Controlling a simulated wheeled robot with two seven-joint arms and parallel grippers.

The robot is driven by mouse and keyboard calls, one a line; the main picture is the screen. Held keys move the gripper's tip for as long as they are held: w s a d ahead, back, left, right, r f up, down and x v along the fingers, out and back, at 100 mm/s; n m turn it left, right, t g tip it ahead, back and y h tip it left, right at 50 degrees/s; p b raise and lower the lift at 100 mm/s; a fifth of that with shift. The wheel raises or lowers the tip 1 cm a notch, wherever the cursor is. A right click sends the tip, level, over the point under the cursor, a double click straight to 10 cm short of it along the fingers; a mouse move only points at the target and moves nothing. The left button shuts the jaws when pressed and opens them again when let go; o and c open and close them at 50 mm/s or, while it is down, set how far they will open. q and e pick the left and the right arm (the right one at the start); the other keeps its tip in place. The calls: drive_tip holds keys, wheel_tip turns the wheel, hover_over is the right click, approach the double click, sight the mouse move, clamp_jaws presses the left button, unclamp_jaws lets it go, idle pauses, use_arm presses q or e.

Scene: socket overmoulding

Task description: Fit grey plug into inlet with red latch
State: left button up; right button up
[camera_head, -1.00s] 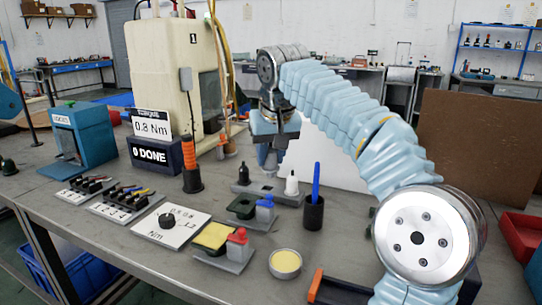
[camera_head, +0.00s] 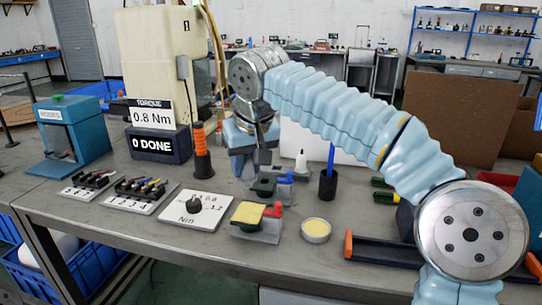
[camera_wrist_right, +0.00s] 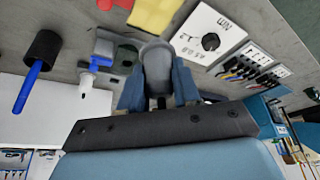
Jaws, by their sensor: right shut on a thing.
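The grey plug (camera_wrist_right: 157,62) is between the two blue fingers of my right gripper (camera_wrist_right: 158,92) in the right wrist view. In the head view my right gripper (camera_head: 241,160) points down above the table, behind the inlets, and mostly hides the plug. The inlet with the red latch (camera_head: 274,210) has a yellow block (camera_head: 247,214) on a grey base, nearer the front edge. Its yellow block also shows at the top of the wrist view (camera_wrist_right: 153,14). The plug is apart from this inlet. My left gripper is not in view.
A dark green inlet with a blue latch (camera_head: 285,178) stands close to my right gripper. A white plug (camera_head: 301,161), a black cup with a blue pen (camera_head: 328,185) and a yellow-topped tin (camera_head: 316,229) are to its right. A dial board (camera_head: 192,209) lies front left.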

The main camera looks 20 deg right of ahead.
sight(249, 179)
idle(0.4)
wheel_tip(249, 179, down, 6)
drive_tip(key=b, duration=0.4)
drive_tip(key=shift+r, duration=0.15)
drive_tip(key=shift+p, duration=0.35)
idle(1.7)
drive_tip(key=shift+f+b, duration=1)
drive_tip(key=shift+f, duration=0.45)
drive_tip(key=o, duration=1.1)
drive_tip(key=p+v, duration=0.3)
drive_tip(key=v, duration=1)
drive_tip(key=shift+s+r, duration=0.2)
drive_tip(key=shift+r, duration=0.2)
